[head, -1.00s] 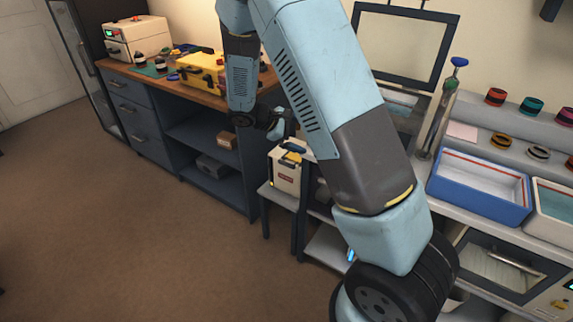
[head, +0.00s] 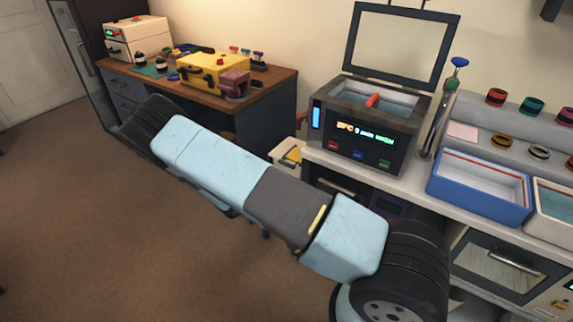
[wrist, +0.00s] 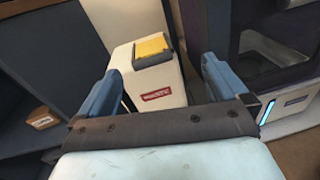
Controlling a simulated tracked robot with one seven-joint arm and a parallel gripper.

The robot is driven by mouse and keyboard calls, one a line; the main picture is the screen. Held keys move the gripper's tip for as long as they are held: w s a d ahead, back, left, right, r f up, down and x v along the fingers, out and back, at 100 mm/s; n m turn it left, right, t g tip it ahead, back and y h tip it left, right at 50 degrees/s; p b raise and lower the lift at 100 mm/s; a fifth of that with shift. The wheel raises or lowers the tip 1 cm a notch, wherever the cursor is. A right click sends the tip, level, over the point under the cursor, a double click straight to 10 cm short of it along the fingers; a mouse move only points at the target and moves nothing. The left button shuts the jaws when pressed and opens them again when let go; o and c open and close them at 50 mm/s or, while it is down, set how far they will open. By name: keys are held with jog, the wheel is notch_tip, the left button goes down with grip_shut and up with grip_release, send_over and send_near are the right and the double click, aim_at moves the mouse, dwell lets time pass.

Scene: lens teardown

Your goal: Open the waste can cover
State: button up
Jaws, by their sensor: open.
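The waste can (wrist: 160,87) is a white box with a red label on its front. It stands ahead of my gripper in the wrist view. Its yellow cover (wrist: 152,46) with a grey edge lies on the top and looks down. In the head view only the upper part of the can (head: 286,165) shows, between my arm and the bench. My gripper (wrist: 161,68) is open and empty, with its blue fingers apart on either side of the can in the picture. I cannot tell how far it is from the can. In the head view my gripper is hidden.
A workbench (head: 262,78) with a yellow case (head: 200,70) is at the back left. A heated bath (head: 365,135) with a lit display and raised lid stands on the right counter, near a blue tray (head: 480,205). The brown floor at left is clear.

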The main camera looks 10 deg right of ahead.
aim_at(286, 164)
jog(key=w+d+f+n, duration=0.1)
jog(key=w+d, duration=0.2)
jog(key=w+d+f+t, duration=0.1)
jog(key=w+d, duration=0.2)
jog(key=w+d+f+n+t, duration=0.1)
jog(key=w+d, duration=0.1)
jog(key=w, duration=0.1)
jog(key=shift+w+d+f+n+y, duration=0.3)
jog(key=shift+d+f+y, duration=0.05)
jog(key=shift+d+y, duration=0.05)
dwell(0.4)
jog(key=c, duration=1.2)
jog(key=v, duration=0.7)
jog(key=shift+s+a, duration=0.15)
jog(key=shift+a, duration=0.2)
jog(key=o, duration=1.2)
jog(key=shift+d, duration=0.1)
